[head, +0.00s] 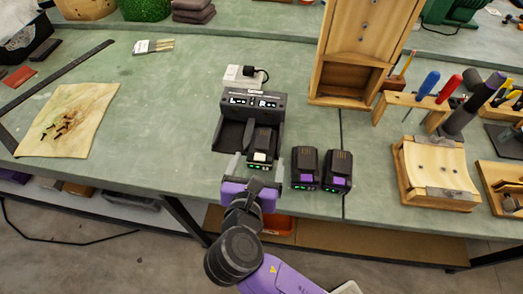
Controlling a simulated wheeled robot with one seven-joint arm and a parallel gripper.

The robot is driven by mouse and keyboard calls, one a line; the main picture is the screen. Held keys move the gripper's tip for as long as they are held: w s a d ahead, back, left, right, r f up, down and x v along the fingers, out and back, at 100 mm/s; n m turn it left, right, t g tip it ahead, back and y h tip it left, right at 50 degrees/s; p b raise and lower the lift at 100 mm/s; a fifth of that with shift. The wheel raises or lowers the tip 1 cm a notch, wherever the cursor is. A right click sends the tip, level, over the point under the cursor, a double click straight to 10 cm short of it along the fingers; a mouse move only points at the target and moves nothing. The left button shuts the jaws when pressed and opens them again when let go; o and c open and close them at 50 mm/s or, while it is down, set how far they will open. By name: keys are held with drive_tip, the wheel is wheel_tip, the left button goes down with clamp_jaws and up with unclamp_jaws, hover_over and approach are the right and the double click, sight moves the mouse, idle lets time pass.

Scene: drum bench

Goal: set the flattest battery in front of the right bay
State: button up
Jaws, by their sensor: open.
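A black charger (265,101) marked L and R stands on the green bench. Its left bay (231,136) is empty. A dark battery (262,142) with a pale tab and small green lights sits in the right bay. Two dark batteries with purple tabs stand side by side to the right of the charger, a left one (305,163) and a right one (338,165). Both show green lights, too small to count surely. My purple gripper (256,168) is open at the front of the right bay, its fingers either side of the battery's front end. I cannot tell whether they touch it.
A white plug (243,76) is behind the charger. A wooden cabinet (364,45) and a tool rack (411,107) stand to the right. A cloth with screws (67,120) lies at the left. The bench is clear between cloth and charger.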

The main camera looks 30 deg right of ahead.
drive_tip(key=shift+v, duration=1.65)
drive_tip(key=shift+r, duration=0.1)
drive_tip(key=shift+w+a+m, duration=0.1)
drive_tip(key=shift+w+m, duration=0.05)
drive_tip(key=shift+m, duration=0.15)
drive_tip(key=w+a+r+m+t+y, duration=0.2)
drive_tip(key=w+a+m+t+y, duration=0.15)
drive_tip(key=a, duration=0.25)
drive_tip(key=s+a+f+m+y, duration=0.2)
drive_tip(key=s+m+y, duration=0.4)
drive_tip(key=m+y, duration=0.15)
drive_tip(key=s+d+r+m+h, duration=0.1)
drive_tip(key=s+d+m, duration=0.6)
drive_tip(key=s, duration=0.4)
drive_tip(key=s+d+r+m+h, duration=0.2)
drive_tip(key=s+d+m, duration=0.5)
drive_tip(key=s+m, duration=0.3)
drive_tip(key=shift+s+d, duration=0.35)
drive_tip(key=shift+s, duration=0.85)
